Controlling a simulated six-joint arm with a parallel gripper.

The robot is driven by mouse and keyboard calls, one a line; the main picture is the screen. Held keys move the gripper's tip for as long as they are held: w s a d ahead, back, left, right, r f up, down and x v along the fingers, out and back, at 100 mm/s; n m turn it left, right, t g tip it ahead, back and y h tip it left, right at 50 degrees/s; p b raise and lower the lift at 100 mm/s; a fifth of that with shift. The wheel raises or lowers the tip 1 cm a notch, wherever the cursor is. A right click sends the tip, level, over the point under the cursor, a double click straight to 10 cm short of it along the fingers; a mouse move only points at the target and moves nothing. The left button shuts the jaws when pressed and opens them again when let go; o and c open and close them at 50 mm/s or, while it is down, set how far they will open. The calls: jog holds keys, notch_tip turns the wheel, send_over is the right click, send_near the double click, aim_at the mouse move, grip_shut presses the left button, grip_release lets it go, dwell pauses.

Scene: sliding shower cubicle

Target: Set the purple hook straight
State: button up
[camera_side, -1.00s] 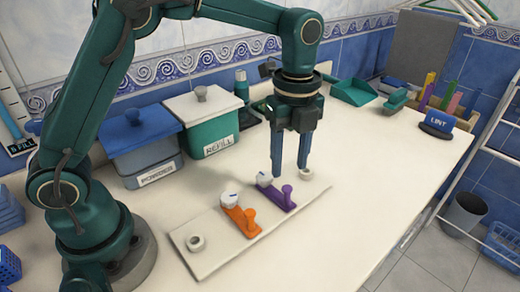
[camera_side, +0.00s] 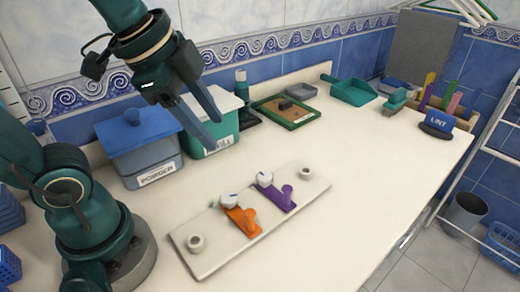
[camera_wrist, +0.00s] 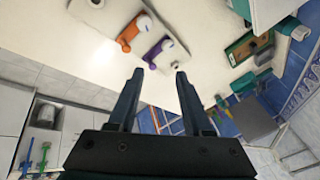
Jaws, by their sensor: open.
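The purple hook (camera_side: 281,196) lies on a pale plate (camera_side: 215,262), with a white round cap (camera_side: 264,178) at its upper-left end. In the side view it points down and to the right, nearly in line with the orange hook (camera_side: 243,218) beside it; I cannot tell any small tilt. My gripper (camera_side: 216,132) is open and empty, raised up and to the left of the plate, in front of the lidded tubs. In the wrist view the purple hook (camera_wrist: 158,50) appears just beyond the open fingertips (camera_wrist: 159,72), apart from them.
A blue-lidded powder tub (camera_side: 150,158) and a white-lidded refill tub (camera_side: 225,135) stand behind. The counter right of the plate is clear.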

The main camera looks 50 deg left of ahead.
jog(key=shift+s+a+f+n+t, duration=0.1)
jog(key=shift+s+f+n, duration=0.6)
jog(key=shift+n, duration=0.9)
jog(key=shift+s+a+f+n+t, duration=0.1)
jog(key=shift+s+f+n, duration=0.6)
jog(key=shift+n, duration=0.9)
jog(key=shift+s+a+f+n+t, duration=0.1)
jog(key=shift+s+f+n, duration=0.55)
jog(key=shift+n, duration=0.95)
